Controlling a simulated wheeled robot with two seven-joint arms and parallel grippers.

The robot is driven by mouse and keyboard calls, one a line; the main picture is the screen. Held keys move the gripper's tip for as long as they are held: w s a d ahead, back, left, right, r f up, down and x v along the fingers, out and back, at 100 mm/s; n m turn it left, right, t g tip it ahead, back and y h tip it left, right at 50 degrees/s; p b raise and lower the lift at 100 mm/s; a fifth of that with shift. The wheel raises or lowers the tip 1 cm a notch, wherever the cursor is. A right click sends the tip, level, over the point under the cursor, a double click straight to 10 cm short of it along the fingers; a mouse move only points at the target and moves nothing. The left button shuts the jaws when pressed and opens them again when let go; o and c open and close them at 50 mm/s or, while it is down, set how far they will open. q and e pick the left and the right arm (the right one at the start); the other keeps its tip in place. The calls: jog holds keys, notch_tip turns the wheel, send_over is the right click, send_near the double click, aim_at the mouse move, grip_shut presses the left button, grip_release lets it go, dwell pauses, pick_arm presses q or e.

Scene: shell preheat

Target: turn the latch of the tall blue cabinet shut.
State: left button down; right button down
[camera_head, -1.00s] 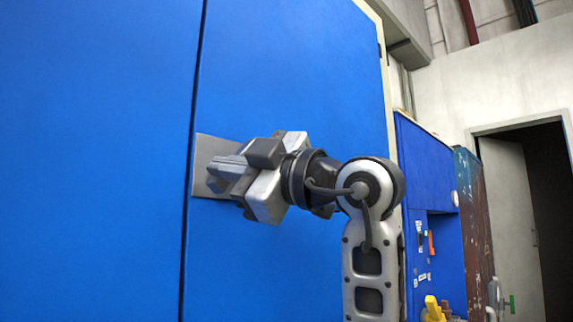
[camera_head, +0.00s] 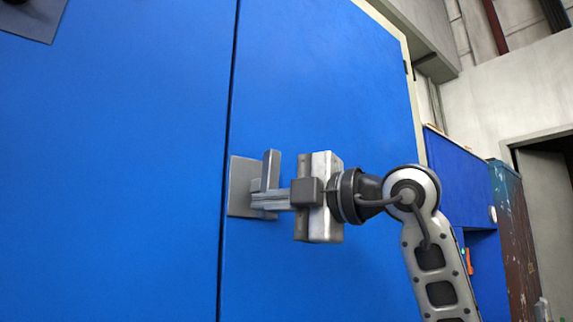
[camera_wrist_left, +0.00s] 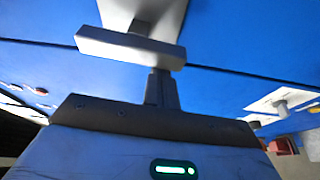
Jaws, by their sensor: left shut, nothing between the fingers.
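The tall blue cabinet (camera_head: 310,100) fills most of the head view, with a dark vertical seam between its doors. Its latch has a grey square plate (camera_head: 240,183) just right of the seam and a grey bar handle (camera_head: 271,168) standing nearly upright. In the left wrist view the handle (camera_wrist_left: 130,47) crosses in front of the fingers, with the plate behind it. My left gripper (camera_head: 262,200) is shut and empty, its fingers level at the handle's lower part. In the left wrist view the fingertips (camera_wrist_left: 160,75) meet the handle's edge; I cannot tell whether they touch. My right gripper is out of view.
Another grey plate (camera_head: 35,18) with a dark part sits high on the left door. A lower blue cabinet (camera_head: 458,175) and a rusty dark cabinet (camera_head: 513,225) stand at the right, before a doorway (camera_head: 548,200). The space left of the latch is clear.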

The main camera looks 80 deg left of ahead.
pick_arm(q)
jog(key=shift+w, duration=0.1)
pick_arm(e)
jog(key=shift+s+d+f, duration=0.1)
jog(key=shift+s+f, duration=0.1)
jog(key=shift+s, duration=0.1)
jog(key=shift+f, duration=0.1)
pick_arm(q)
jog(key=s+d, duration=0.2)
jog(key=s, duration=0.2)
jog(key=v, duration=1)
jog(key=shift+w, duration=0.25)
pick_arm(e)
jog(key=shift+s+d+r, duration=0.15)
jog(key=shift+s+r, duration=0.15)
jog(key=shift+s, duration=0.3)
pick_arm(q)
jog(key=shift+w+a+r, duration=0.1)
jog(key=shift+r, duration=0.1)
